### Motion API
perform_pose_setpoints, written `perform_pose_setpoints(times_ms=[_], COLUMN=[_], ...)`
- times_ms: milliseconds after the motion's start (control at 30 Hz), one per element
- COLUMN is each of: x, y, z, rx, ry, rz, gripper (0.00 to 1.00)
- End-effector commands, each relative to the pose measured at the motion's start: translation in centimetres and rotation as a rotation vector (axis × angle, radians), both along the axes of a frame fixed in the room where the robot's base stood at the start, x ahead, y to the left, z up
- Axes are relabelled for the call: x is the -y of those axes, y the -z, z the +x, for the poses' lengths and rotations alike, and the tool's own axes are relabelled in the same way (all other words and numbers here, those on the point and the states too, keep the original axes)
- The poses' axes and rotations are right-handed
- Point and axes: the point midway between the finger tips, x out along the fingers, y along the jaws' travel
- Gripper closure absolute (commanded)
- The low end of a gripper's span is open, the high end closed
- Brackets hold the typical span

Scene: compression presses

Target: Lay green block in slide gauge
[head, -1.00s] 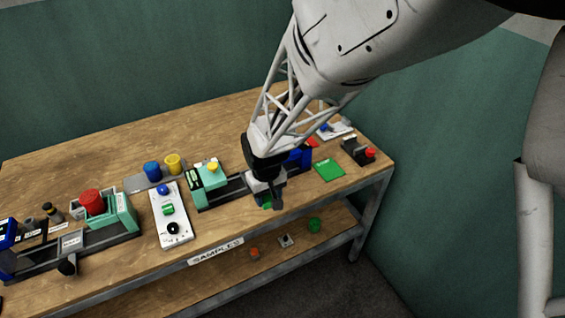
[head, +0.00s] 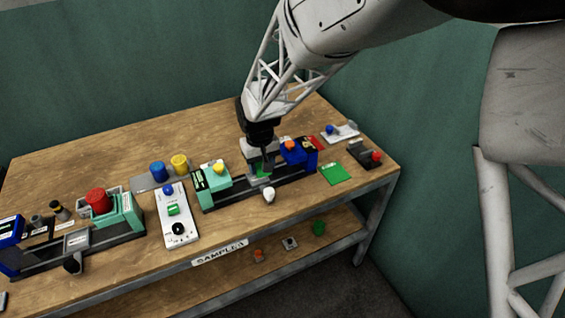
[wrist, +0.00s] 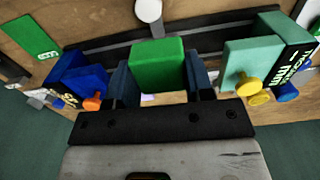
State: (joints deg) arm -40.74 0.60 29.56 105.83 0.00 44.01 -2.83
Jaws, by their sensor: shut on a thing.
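My gripper (head: 259,170) is shut on the green block (wrist: 158,64), which sits between its two dark fingers in the wrist view. In the head view only a small part of the block (head: 264,170) shows below the gripper. They are over the dark rail of the slide gauge (head: 235,194), between its mint end (head: 214,183) with a yellow knob and its blue end (head: 298,155) with an orange knob. Whether the block touches the rail is unclear. A white round knob (head: 268,195) stands at the rail's front side.
To the left are a white control panel (head: 178,230), blue and yellow cylinders (head: 157,172), and another mint device (head: 122,215) with a red cylinder. A flat green pad (head: 335,174) lies right of the gauge. Small parts lie on the lower shelf (head: 270,268).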

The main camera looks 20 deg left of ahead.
Motion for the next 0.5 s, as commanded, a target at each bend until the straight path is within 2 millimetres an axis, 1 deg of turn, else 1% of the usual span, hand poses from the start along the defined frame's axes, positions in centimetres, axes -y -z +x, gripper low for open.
perform_pose_setpoints(times_ms=[33,300,367,467,500], x=[-1.1,-6.0,-7.0,-8.3,-8.6], y=[-1.0,-6.6,-8.0,-9.9,-10.6], z=[1.2,6.9,8.2,10.8,11.9], rx=[0.004,0.002,0.002,0.001,0.001], ry=[0.003,0.028,0.033,0.042,0.045], rz=[0.003,0.002,0.002,0.001,0.001], gripper=[0.74,0.74,0.74,0.74,0.74])
